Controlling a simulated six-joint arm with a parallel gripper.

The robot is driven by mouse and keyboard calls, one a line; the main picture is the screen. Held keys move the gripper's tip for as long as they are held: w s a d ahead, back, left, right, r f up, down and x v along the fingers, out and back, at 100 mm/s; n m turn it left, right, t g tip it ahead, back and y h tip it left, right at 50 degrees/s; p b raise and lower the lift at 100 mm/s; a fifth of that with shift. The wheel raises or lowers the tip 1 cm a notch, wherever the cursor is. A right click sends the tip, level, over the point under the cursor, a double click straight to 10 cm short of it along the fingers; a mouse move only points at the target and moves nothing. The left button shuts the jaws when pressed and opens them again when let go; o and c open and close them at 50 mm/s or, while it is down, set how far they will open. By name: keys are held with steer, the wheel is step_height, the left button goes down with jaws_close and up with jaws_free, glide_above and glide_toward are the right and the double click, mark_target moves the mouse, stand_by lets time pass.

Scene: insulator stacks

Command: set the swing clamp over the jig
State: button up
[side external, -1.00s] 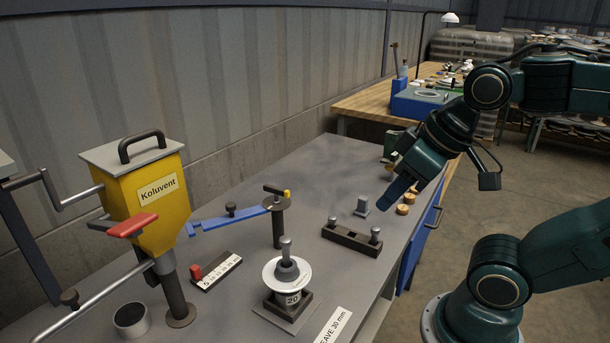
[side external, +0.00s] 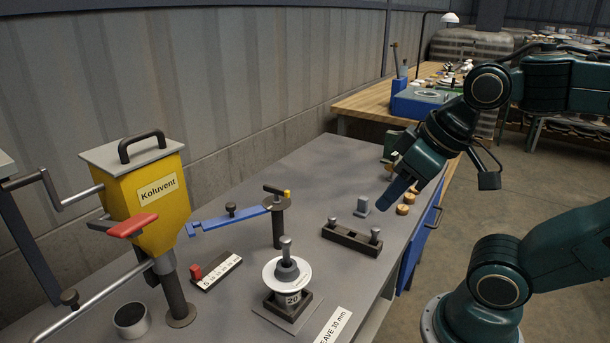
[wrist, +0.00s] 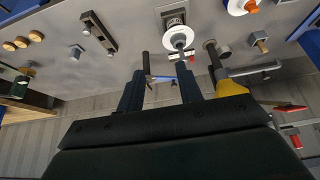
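The swing clamp has a blue arm (side external: 235,217) with a dark knob, carried on a dark post (side external: 278,228) with a yellow-tipped handle. The blue arm points left, toward the yellow hopper, and is not over the jig. The jig (side external: 305,301) is a dark square base holding a white-disc insulator stack (side external: 286,271) with a grey pin on top, in front of the post. In the wrist view the stack (wrist: 178,38) is upper centre, and the blue clamp arm (wrist: 163,79) is partly hidden by my fingers. My gripper (wrist: 160,72) is open and empty, well right of the clamp in the side view.
A yellow hopper (side external: 155,205) with a red handle stands left. A red-ended scale block (side external: 217,272) lies near the clamp. A dark rack with pegs (side external: 352,239), a grey block (side external: 362,206) and brass discs (side external: 404,209) are toward the right.

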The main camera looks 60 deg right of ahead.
steer(key=shift+o, duration=0.3)
steer(key=shift+w+r, duration=0.35)
steer(key=shift+w, duration=0.1)
steer(key=w+r+n+g, duration=0.1)
steer(key=w+r, duration=0.4)
steer(key=w, duration=0.4)
steer(key=n+g, duration=0.4)
steer(key=g, duration=0.1)
glide_above(229, 204)
step_height(229, 204, down, 8)
steer(key=shift+f, duration=0.15)
steer(key=shift+f, duration=0.1)
step_height(229, 204, down, 14)
steer(key=shift+r, duration=0.2)
